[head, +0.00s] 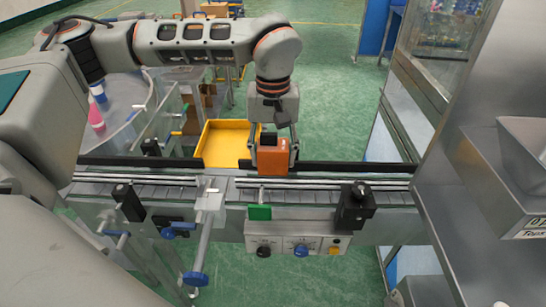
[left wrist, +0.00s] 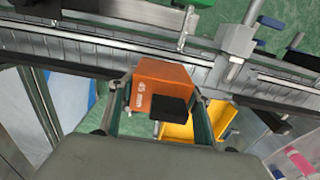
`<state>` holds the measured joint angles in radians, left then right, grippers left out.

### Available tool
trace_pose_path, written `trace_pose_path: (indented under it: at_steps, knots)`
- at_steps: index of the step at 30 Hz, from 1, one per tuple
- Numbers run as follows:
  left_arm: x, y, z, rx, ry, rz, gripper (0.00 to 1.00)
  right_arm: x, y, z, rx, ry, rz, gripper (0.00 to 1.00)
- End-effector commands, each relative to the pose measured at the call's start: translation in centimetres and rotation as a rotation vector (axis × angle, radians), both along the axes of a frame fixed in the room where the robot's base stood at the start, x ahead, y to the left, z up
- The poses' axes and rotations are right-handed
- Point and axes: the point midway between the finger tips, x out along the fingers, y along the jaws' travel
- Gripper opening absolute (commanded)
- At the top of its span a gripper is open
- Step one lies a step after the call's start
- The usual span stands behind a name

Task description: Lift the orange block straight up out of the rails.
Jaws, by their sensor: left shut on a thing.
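The orange block (head: 273,158) is at the black rail on the conveyor's far side, in the middle of the head view. My left gripper (head: 273,140) comes down from above and is shut on it, one finger at each side. In the left wrist view the orange block (left wrist: 160,84) shows between the two fingers, with white lettering and a black part on it. The black rail (head: 335,168) runs on both sides of the block. I cannot tell whether the block's lower edge is clear of the rails. My right gripper is not in view.
A yellow tray (head: 225,143) stands just behind the rail, left of the block. The conveyor (head: 390,192) carries metal guide rods, clamps and a black knob post (head: 354,207). A control panel (head: 293,240) hangs in front. A steel machine (head: 480,160) stands at the right.

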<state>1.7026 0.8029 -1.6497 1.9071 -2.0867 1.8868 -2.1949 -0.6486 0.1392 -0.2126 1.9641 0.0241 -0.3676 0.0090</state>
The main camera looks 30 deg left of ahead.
Motion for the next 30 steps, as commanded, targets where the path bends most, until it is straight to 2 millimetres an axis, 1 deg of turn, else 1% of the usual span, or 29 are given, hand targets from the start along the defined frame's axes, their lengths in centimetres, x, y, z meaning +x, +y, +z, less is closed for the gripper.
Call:
trace_pose_path:
  at_steps: [18,29,30]
  knots:
    - [0.0,0.0,2.0,0.000,0.000,0.000,0.20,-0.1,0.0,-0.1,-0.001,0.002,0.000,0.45]
    - [0.0,0.0,2.1,0.000,0.001,-0.001,0.20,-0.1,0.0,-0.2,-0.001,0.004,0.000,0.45]
    - [0.0,0.0,2.2,-0.001,0.000,-0.001,0.16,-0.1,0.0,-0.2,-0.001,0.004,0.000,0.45]
